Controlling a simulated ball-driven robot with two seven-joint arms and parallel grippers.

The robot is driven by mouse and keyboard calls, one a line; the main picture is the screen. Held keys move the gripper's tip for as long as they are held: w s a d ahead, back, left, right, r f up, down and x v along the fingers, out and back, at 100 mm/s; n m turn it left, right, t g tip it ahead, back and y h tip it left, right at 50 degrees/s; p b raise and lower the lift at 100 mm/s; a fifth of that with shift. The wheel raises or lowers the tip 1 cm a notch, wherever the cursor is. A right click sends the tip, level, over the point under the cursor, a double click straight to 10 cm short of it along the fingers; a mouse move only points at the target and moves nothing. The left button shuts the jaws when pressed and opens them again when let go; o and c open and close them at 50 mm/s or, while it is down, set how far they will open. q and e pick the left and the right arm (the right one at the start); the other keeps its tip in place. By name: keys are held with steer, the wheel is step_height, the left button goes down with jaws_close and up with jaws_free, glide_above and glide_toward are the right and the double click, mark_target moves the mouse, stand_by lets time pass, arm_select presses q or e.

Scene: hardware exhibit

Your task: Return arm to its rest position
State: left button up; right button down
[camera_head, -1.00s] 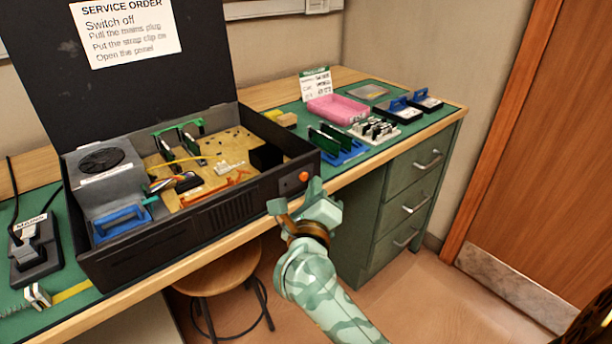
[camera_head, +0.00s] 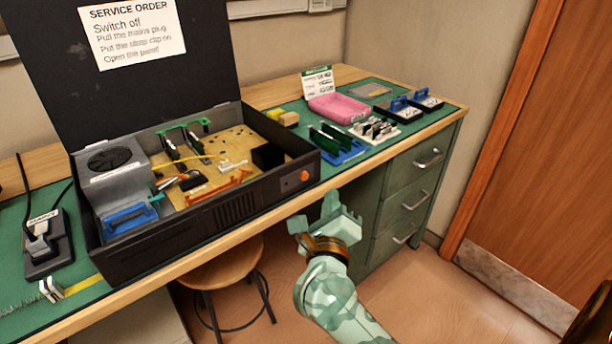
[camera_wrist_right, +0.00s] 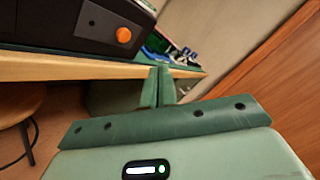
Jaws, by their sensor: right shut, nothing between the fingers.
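My right gripper (camera_head: 322,211) is shut and empty in the head view. It hangs in the air in front of the bench edge, a little below and right of the open computer case's orange button (camera_head: 304,176). In the right wrist view its two fingers (camera_wrist_right: 157,84) are together with nothing between them, pointing toward the bench edge. The open black case (camera_head: 240,205) stands on the bench, apart from the gripper. My left gripper is not in view.
The wooden bench (camera_head: 190,259) runs across, with a green drawer cabinet (camera_head: 408,200) under its right end. A stool (camera_head: 222,268) stands below the bench. A pink tray (camera_head: 338,109) and card holders sit on the green mat. The floor to the right is clear before a wooden door (camera_head: 545,150).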

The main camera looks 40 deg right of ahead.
stand_by(0.6)
